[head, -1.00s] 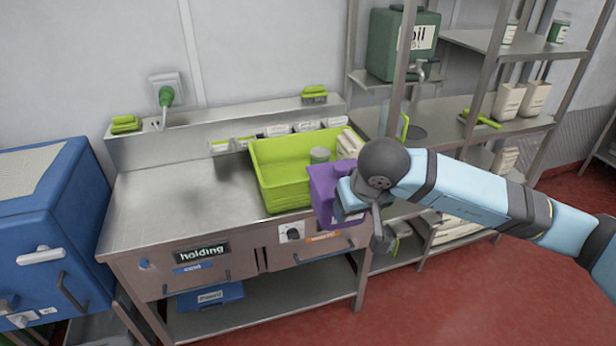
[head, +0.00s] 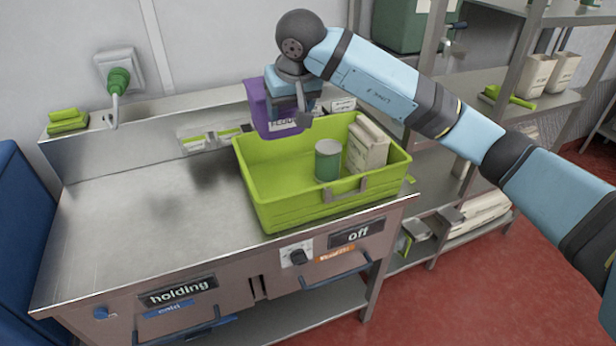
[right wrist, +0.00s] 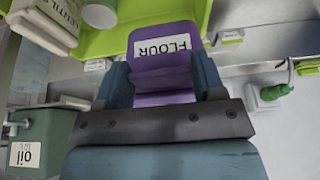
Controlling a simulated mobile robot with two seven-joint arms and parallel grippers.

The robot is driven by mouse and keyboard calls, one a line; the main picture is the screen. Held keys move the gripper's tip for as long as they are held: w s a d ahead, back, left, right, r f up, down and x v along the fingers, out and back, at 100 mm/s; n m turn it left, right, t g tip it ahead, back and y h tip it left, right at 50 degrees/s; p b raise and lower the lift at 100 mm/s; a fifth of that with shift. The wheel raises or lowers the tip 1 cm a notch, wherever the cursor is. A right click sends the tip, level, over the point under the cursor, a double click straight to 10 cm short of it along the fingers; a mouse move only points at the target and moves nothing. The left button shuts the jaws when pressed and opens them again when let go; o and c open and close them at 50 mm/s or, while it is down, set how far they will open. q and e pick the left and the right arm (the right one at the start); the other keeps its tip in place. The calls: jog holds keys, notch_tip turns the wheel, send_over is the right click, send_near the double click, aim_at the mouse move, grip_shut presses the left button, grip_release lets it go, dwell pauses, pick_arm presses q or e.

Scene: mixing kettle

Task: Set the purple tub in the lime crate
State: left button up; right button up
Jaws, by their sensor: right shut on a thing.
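The purple tub (head: 267,117) hangs from my right gripper (head: 293,97), which is shut on it. It is above the back left part of the lime crate (head: 275,210), and its lower edge is near the crate's back rim. In the right wrist view the tub (right wrist: 164,42) carries a FLOUR label and sits between the fingers of the gripper (right wrist: 162,85). The lime crate stands on the steel worktop and also shows in the right wrist view (right wrist: 125,42). My left gripper is out of view.
In the crate, a green-and-white can (head: 327,162) and a pale carton (head: 366,150) stand toward the right; its left part looks free. The steel worktop (head: 140,215) left of the crate is clear. Metal shelves (head: 545,100) stand at the right.

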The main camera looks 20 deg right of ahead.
notch_tip(320, 180, down, 19)
jog(key=p, duration=0.1)
jog(key=shift+f, duration=0.2)
dwell(0.3)
jog(key=shift+f, duration=0.2)
jog(key=o, duration=1.5)
jog(key=shift+s, duration=0.1)
jog(key=shift+r, duration=0.15)
